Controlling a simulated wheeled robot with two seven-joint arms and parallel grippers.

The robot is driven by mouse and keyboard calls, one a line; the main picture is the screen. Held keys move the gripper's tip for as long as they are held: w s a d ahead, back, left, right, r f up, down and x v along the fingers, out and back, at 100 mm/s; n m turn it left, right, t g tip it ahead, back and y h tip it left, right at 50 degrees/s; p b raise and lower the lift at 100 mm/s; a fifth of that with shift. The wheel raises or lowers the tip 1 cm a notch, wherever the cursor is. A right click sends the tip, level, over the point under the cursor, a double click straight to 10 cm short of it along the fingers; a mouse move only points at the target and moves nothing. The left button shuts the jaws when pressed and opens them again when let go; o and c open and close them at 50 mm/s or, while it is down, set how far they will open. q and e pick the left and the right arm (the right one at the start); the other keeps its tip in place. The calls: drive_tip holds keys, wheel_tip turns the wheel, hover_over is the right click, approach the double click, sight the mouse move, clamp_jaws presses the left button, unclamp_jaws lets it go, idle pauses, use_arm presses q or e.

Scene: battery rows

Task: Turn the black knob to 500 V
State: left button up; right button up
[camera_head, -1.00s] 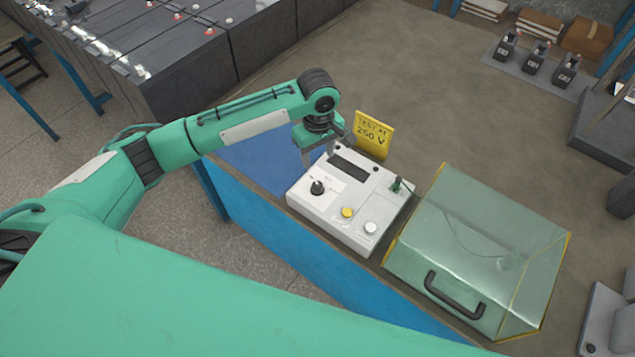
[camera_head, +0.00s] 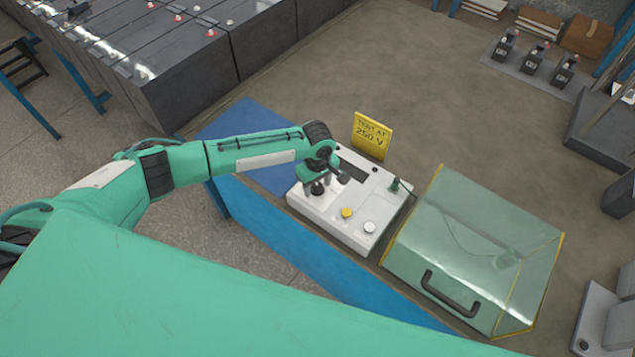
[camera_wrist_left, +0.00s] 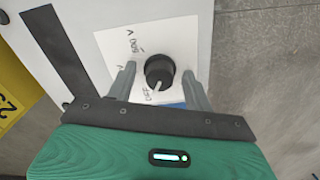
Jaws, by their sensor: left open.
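The black knob (camera_head: 317,188) is on the top face of a white tester box (camera_head: 345,225) at the front edge of the bench. In the left wrist view the knob (camera_wrist_left: 160,68) shows a white pointer line aimed at the OFF mark. A printed "500 V" mark (camera_wrist_left: 136,42) is on the white label beside it. My left gripper (camera_head: 319,180) is above the box, pointing down. In the wrist view its open fingers (camera_wrist_left: 159,74) are on either side of the knob, with gaps visible. My right gripper is not in view.
A yellow sign (camera_head: 372,136) reading "TEST AT 250 V" stands behind the box. A yellow button (camera_head: 347,212) and a white button (camera_head: 369,228) are on the box. A clear cover (camera_head: 475,255) with a dark handle stands right of it. A blue mat (camera_head: 245,130) lies left.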

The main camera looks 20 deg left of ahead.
use_arm(q)
drive_tip(key=shift+c, duration=0.2)
drive_tip(key=c, duration=0.9)
